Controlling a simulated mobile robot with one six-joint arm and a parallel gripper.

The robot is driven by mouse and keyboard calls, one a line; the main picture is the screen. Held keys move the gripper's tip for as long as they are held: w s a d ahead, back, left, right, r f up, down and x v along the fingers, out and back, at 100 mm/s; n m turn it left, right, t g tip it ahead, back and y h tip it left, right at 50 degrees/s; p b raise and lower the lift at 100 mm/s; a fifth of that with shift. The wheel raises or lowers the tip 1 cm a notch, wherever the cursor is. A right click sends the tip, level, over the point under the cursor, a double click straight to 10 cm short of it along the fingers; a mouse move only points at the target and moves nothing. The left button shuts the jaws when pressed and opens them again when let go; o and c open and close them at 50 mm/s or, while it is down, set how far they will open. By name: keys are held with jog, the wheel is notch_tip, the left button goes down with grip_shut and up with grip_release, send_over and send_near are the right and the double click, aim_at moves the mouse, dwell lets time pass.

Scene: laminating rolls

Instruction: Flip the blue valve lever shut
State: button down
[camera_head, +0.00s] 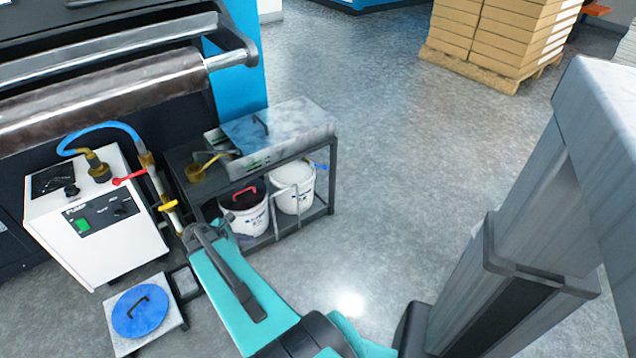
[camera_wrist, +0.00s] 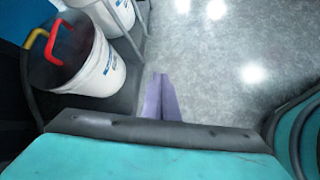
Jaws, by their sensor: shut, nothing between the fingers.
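A brass-and-cream pipe (camera_head: 149,168) slants down beside the white pump unit. It carries a red lever (camera_head: 130,178) and, lower, a yellow lever (camera_head: 167,206). I cannot make out a blue lever on it; its lower end is hidden by my arm. My gripper (camera_wrist: 162,97) shows in the wrist view as two purple fingers, shut and empty, over bare floor. In the head view my teal arm reaches to just below the pipe's lower end, and the fingers cannot be made out there.
A black rack (camera_head: 333,180) holds a bucket with a red handle (camera_head: 243,208) and a white bucket (camera_head: 295,187). A small blue piece (camera_head: 320,166) shows beside it. A blue lid (camera_head: 140,311) lies on a low platform. Boxes (camera_head: 497,35) stand far right; the middle floor is clear.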

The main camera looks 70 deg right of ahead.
aim_at(319, 166)
jog(key=s+d+r+n+h+b, duration=0.1)
jog(key=s+d+r+n+b, duration=0.1)
jog(key=d, duration=0.6)
jog(key=s+d+r+n+g+h+b, duration=0.1)
jog(key=s+d+r+n+h+b, duration=0.1)
jog(key=d+b, duration=0.3)
jog(key=s+d+r+n+g+h+b, duration=0.1)
jog(key=s+d+r+h+b, duration=0.1)
jog(key=d, duration=0.9)
jog(key=shift+s+r+n+b, duration=0.4)
jog(key=shift+s+r+b, duration=0.05)
jog(key=shift+s+b, duration=0.65)
jog(key=shift+d+f, duration=0.1)
jog(key=r+b+x, duration=0.1)
jog(key=b+x, duration=0.2)
jog(key=x, duration=0.3)
jog(key=d+r+b+x, duration=0.1)
jog(key=b+x, duration=0.2)
jog(key=x, duration=0.3)
jog(key=shift+d+r, duration=0.2)
jog(key=shift+d, duration=0.2)
